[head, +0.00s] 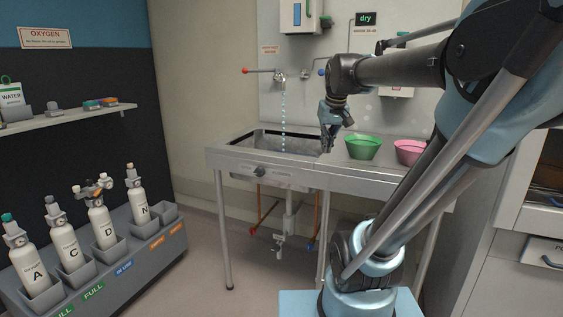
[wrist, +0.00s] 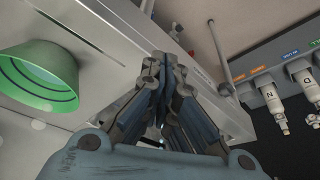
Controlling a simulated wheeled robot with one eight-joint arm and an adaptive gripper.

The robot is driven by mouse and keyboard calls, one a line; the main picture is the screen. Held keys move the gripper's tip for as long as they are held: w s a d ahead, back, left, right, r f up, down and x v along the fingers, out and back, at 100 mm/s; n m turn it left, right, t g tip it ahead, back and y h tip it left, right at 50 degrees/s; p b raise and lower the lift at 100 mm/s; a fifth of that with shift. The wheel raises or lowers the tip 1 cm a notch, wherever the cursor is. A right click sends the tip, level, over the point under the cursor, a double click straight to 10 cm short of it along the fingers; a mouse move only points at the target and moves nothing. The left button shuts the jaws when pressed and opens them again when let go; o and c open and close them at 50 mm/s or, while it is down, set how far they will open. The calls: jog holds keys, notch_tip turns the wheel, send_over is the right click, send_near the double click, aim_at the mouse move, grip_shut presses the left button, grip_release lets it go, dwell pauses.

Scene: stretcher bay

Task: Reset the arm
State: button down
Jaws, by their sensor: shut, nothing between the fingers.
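My arm rises from the lower right in the head view and bends over the steel sink bench. My gripper (head: 329,148) hangs at the right end of the sink basin, pointing down, just left of the green bowl. In the wrist view my gripper (wrist: 163,62) shows its fingertips together, with nothing between them. The green bowl (head: 363,148) stands upright on the bench; it also shows in the wrist view (wrist: 40,78), apart from the fingers.
A pink bowl (head: 409,152) stands right of the green one, partly behind my arm. Water drips from a tap (head: 281,78) into the sink (head: 262,147). Labelled bottles (head: 65,246) stand in a grey rack (head: 130,262) at left. A shelf (head: 66,116) hangs above. Floor between is clear.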

jog(key=s+d+f+g, duration=0.1)
jog(key=s+d+f, duration=0.1)
jog(key=s+f, duration=0.7)
jog(key=s+d+f+m, duration=0.1)
jog(key=s+d+f, duration=0.1)
jog(key=s+f, duration=0.8)
notch_tip(320, 180, down, 2)
jog(key=shift+s+f+g+h, duration=0.15)
jog(key=shift+f+g+h, duration=0.1)
jog(key=shift+g+h, duration=0.15)
jog(key=shift+s, duration=0.15)
